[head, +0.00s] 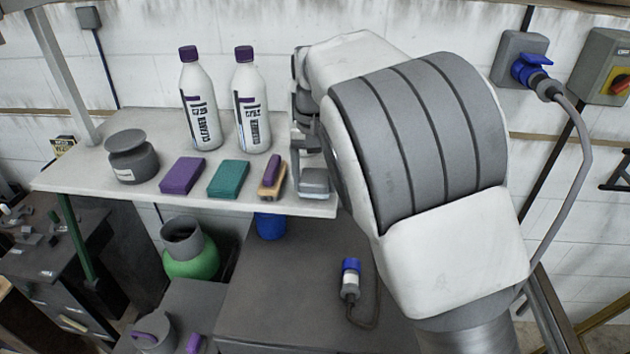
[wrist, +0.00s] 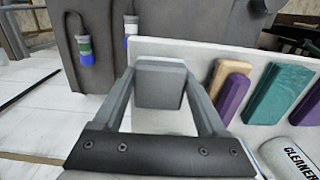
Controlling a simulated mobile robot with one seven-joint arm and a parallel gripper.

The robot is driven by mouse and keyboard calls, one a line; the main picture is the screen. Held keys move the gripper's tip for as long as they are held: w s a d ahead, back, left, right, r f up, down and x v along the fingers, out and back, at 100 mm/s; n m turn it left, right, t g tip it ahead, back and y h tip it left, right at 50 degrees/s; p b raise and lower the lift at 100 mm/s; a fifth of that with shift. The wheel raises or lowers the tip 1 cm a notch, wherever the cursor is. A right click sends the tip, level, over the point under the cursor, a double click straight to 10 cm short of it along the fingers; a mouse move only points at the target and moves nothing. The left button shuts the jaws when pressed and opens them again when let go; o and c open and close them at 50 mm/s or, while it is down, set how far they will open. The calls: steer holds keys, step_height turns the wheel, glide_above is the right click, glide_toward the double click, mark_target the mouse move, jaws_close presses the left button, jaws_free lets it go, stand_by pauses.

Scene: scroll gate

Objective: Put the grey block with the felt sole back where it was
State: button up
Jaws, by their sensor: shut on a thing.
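The grey block (wrist: 158,88) sits between the two fingers of my gripper (wrist: 160,80) in the wrist view, which is shut on it. In the head view the block (head: 315,182) shows at the right end of the white shelf (head: 120,186), just right of the wooden-backed brush with a purple grip (head: 272,178). My arm hides part of the block and most of my gripper there. I cannot tell whether the block touches the shelf or hangs just above it. Its felt sole cannot be made out clearly.
Left of the brush, a teal block (head: 228,178) and a purple block (head: 183,175) lie in a row. Two white bottles (head: 199,110) (head: 250,110) stand behind them. A dark grey pot (head: 133,158) is further left. The shelf's right edge is close to the block.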

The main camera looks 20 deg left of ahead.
steer(key=shift+f, duration=0.6)
steer(key=o, duration=1.2)
steer(key=shift+f, duration=0.15)
steer(key=shift+o, duration=0.2)
